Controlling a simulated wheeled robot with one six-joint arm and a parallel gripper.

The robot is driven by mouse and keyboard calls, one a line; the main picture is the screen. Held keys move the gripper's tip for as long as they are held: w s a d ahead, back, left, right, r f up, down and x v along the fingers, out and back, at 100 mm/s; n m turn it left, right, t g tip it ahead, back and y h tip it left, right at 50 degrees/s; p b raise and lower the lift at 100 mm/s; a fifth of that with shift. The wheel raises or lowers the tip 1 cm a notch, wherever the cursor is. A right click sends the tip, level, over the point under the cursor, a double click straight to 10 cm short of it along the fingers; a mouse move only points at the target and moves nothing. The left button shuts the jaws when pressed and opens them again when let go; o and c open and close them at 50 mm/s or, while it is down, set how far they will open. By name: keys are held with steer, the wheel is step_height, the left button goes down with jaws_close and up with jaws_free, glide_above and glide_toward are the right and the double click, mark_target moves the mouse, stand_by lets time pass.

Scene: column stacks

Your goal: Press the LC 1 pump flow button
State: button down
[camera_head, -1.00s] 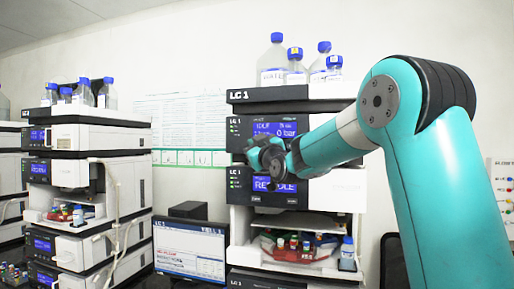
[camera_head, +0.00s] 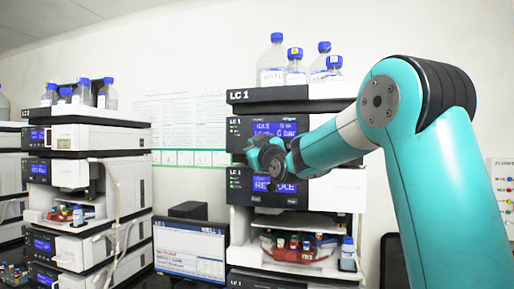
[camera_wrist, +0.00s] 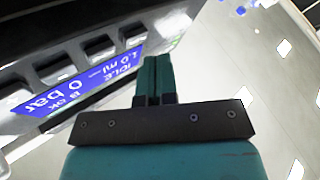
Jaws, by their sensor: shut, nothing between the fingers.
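The LC 1 stack's pump module shows a blue display (camera_head: 275,128) reading idle and 0 bar, with "LC 1" and small green lights at its left. My gripper (camera_head: 252,150) is in front of the stack, at the lower edge of this display, and hides part of the panel there. In the wrist view the same display (camera_wrist: 85,85) appears upside down at left, and my gripper's teal fingers (camera_wrist: 154,62) are together and empty, pointing past the panel's edge. Whether they touch the panel cannot be told. I cannot make out the flow button.
Below the pump is another module with a blue display (camera_head: 272,186), then an open tray of coloured vials (camera_head: 300,243). Glass bottles (camera_head: 295,68) with blue caps stand on top. A monitor (camera_head: 190,248) and a second stack (camera_head: 95,140) are to the left.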

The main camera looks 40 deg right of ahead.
steer(key=shift+d, duration=0.1)
stand_by(0.7)
steer(key=shift+w+d+b, duration=0.25)
steer(key=shift+b, duration=0.15)
steer(key=shift+w+d, duration=0.25)
steer(key=shift+d, duration=0.1)
stand_by(0.6)
steer(key=shift+a+b, duration=0.1)
steer(key=shift+b, duration=0.2)
steer(key=shift+s+a+b, duration=0.5)
steer(key=shift+a+b, duration=0.1)
steer(key=shift+s+a+b, duration=0.75)
steer(key=shift+s+a, duration=0.05)
steer(key=shift+a, duration=0.2)
steer(key=shift+s+a+b, duration=0.7)
steer(key=shift+s+a, duration=0.05)
steer(key=shift+a, duration=0.25)
